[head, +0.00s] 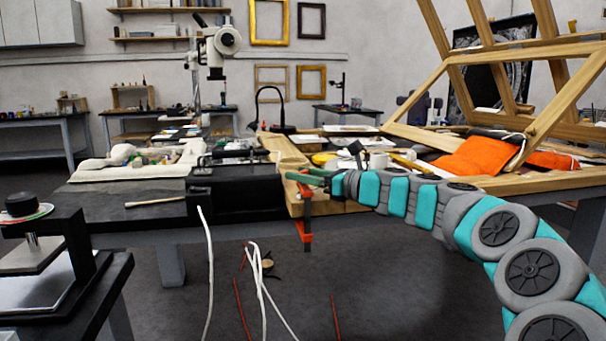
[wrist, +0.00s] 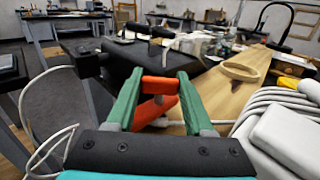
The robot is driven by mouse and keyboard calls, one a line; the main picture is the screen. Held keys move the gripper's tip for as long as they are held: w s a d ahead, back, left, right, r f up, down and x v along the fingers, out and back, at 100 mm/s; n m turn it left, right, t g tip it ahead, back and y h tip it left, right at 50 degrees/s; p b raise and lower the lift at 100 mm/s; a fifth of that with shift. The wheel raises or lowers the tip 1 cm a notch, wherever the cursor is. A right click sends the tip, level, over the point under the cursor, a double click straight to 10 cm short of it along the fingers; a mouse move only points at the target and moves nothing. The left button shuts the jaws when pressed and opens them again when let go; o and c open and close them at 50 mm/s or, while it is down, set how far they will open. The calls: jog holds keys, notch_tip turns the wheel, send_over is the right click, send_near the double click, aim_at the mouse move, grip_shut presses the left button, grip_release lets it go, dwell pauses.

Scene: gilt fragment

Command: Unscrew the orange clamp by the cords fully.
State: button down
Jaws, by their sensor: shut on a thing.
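The orange clamp (head: 304,232) sits at the front edge of the wooden board, with a part hanging below the edge. My gripper (head: 309,178) reaches it from the right at its upper end. In the wrist view, the green fingers of my gripper (wrist: 158,78) are shut on the orange clamp (wrist: 160,86), one on each side of an orange bar. A second orange piece shows just below it between the fingers. White cords (head: 258,285) hang and lie below the table near the clamp. The clamp's screw thread cannot be made out.
The wooden board (wrist: 233,97) carries a round wooden ring (wrist: 240,71) and coiled white cable (wrist: 265,100) close right of my gripper. A black box (head: 237,190) stands left of the clamp.

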jog(key=shift+n+g+y, duration=0.4)
jog(key=shift+n+g, duration=0.1)
jog(key=shift+g, duration=0.3)
jog(key=shift+n+g, duration=0.3)
jog(key=shift+c, duration=1.4)
grip_release()
jog(key=shift+t, duration=0.4)
